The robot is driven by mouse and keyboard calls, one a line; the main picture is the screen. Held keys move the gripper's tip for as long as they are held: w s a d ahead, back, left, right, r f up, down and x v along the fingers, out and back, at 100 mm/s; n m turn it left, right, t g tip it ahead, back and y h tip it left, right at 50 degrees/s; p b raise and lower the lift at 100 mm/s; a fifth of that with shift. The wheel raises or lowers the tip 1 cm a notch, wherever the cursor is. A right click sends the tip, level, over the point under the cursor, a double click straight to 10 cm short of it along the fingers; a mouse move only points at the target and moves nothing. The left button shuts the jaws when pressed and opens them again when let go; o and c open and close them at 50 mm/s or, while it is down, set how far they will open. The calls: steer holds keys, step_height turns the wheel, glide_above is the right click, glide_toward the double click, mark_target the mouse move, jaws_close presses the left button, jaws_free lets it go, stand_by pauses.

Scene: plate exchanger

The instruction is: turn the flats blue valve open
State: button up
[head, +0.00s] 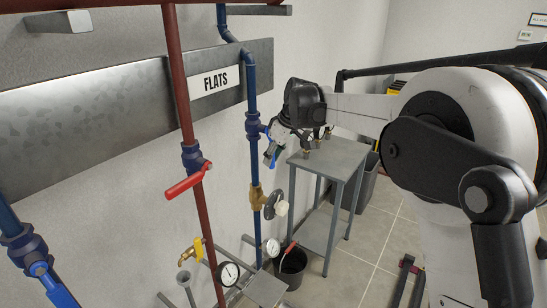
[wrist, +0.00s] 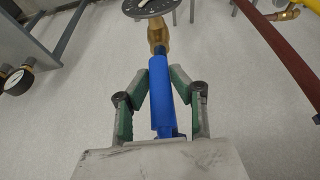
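The FLATS sign (head: 215,80) is on a metal plate behind a red pipe and a blue pipe (head: 251,92). A blue valve (head: 252,125) sits on the blue pipe beside my gripper. Its blue handle (head: 270,159) is partly hidden by my gripper (head: 272,150) in the head view. In the wrist view, the blue handle (wrist: 161,95) lies between the two green-padded fingers of my gripper (wrist: 159,75). The fingers are apart, with a visible gap on each side of the handle, so my gripper looks open around it. Contact at the fingertips is hard to judge.
A red-handled valve (head: 184,182) is on the red pipe (head: 185,110) to the left. Another blue valve (head: 24,248) is at lower left. A brass valve with a round wheel (head: 276,204) sits lower on the blue pipe. A grey table (head: 335,153) and a bucket (head: 290,268) stand behind.

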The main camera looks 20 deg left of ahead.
steer(key=o, duration=0.4)
steer(key=shift+s, duration=0.1)
steer(key=v, duration=1.2)
